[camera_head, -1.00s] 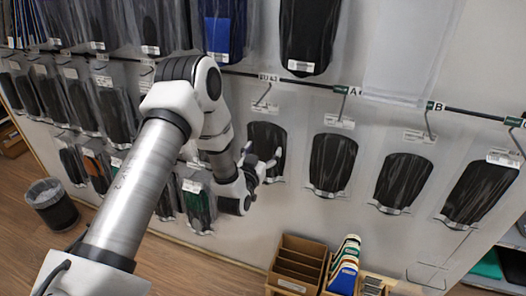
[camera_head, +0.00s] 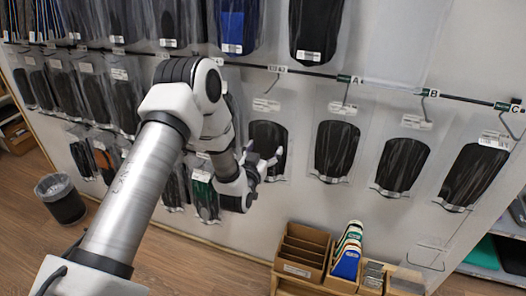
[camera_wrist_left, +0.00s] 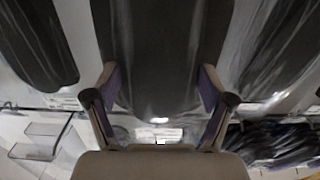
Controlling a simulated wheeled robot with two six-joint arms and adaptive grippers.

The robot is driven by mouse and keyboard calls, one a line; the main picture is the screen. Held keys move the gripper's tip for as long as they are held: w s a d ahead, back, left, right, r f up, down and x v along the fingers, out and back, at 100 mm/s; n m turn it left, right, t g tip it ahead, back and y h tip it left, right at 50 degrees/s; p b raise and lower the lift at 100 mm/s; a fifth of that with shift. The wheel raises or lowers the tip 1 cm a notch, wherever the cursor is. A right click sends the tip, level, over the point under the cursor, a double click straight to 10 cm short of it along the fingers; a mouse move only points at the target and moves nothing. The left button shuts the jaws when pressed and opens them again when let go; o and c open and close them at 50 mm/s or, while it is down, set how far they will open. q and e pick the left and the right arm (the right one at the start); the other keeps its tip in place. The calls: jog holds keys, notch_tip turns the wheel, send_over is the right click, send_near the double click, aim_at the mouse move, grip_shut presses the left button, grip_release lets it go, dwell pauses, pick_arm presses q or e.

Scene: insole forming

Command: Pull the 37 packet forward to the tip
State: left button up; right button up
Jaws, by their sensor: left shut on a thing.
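A clear packet with a dark insole (camera_head: 268,138) hangs on the wall below a hook on the black rail. A white label (camera_head: 266,105) is at its top; I cannot read a 37 on it. My left gripper (camera_head: 267,162) is at the lower part of this packet and shut on it. In the left wrist view the dark packet (camera_wrist_left: 160,45) fills the middle, with my left fingers (camera_wrist_left: 158,85) at either side of its lower part. The finger contact is not clear there. My right gripper is not in view.
More insole packets hang to the right (camera_head: 336,150) and on the left (camera_head: 92,98). Dark and blue packets (camera_head: 237,25) hang above the rail (camera_head: 385,86). Below stand a cardboard box (camera_head: 302,250), a blue-fronted stack (camera_head: 346,262) and a waste bin (camera_head: 61,200). The floor is clear at lower left.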

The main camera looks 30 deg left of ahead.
pick_arm(q)
jog(key=shift+s+r, duration=0.1)
jog(key=shift+s, duration=0.15)
jog(key=shift+w, duration=0.15)
jog(key=o, duration=1.1)
jog(key=shift+c, duration=0.2)
jog(key=v, duration=1.2)
